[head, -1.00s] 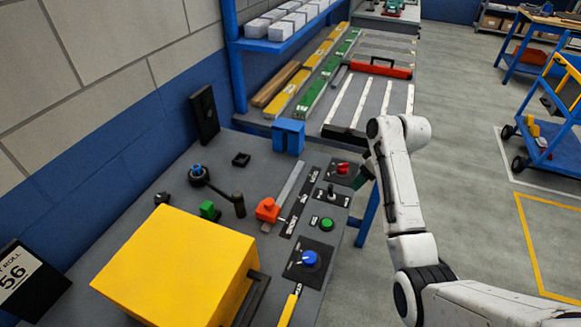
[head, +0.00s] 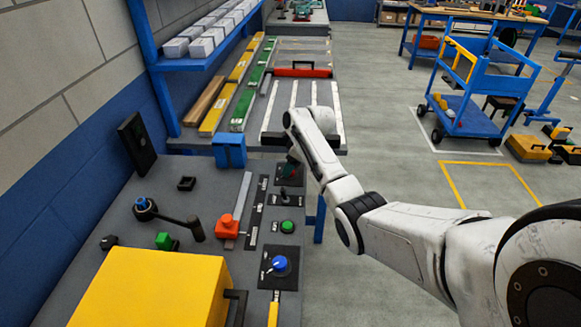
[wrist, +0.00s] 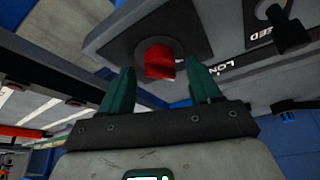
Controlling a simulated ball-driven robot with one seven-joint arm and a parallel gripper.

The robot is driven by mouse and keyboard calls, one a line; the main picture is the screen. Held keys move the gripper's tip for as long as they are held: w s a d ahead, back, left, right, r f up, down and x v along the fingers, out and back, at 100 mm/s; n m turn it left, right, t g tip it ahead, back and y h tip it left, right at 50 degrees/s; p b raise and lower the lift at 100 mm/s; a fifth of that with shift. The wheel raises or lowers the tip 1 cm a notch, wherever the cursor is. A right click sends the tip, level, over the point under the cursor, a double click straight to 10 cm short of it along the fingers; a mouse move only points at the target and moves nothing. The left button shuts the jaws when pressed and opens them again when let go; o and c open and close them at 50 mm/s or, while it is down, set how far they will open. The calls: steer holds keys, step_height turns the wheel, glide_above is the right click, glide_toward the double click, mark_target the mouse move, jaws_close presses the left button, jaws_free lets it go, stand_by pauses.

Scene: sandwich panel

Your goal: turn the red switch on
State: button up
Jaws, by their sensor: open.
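The red switch (wrist: 159,62) is a red knob on a round dark base, set in a dark square plate (head: 290,180) on the grey panel. In the wrist view it shows between and just beyond the two green fingertips of my gripper (wrist: 160,82). The fingers are apart and the jaws are open, with a gap visible on each side of the knob. In the head view my gripper (head: 292,167) is over that plate, and it and my arm hide most of the knob.
A black lever (head: 285,198), a green button (head: 288,226) and a blue knob (head: 280,264) are nearer on the panel. An orange-red slider (head: 228,226) and a yellow box (head: 150,290) are to the left.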

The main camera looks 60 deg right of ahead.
steer(key=shift+w+f, duration=0.25)
steer(key=shift+f, duration=0.45)
steer(key=shift+c, duration=0.2)
steer(key=c, duration=1)
